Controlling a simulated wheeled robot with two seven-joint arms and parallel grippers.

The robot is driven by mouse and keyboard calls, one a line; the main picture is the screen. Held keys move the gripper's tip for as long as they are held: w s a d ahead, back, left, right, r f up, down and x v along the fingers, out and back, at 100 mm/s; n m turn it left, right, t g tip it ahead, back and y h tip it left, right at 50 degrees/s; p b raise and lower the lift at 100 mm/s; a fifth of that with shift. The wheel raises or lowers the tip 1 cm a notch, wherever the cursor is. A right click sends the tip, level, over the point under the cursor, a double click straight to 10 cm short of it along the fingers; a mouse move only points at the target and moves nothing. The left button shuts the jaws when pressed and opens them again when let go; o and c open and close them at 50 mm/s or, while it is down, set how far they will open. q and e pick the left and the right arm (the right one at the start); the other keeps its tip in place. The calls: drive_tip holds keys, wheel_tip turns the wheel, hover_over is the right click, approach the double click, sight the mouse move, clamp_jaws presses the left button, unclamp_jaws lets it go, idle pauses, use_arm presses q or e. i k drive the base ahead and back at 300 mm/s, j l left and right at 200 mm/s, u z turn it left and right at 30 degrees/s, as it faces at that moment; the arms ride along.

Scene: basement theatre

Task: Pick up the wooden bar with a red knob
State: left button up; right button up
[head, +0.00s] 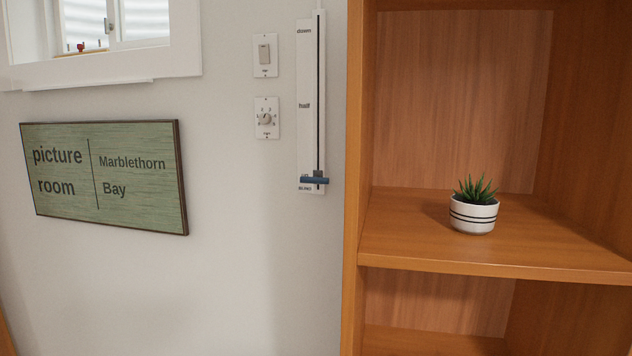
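A small red knob (81,46) shows in the window recess at the upper left of the head view. Below it lies a thin brown strip that looks like a wooden bar (75,54), resting along the window sill. Both are small and far off, and the sill's front edge may hide part of the bar. Small dark uprights stand on either side of the knob. Neither of my grippers is in view.
The white window frame (120,78) surrounds the recess. Below hangs a green sign (105,178). Two wall plates (265,55) and a slider panel (305,75) are right of the window. A wooden shelf unit (490,265) holds a potted plant (473,214).

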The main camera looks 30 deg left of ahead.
sight(80, 46)
drive_tip(key=u, duration=2)
drive_tip(key=i+j+z, duration=0.1)
drive_tip(key=i+z, duration=0.2)
drive_tip(key=z, duration=0.2)
drive_tip(key=i+j+z, duration=0.25)
drive_tip(key=z, duration=0.25)
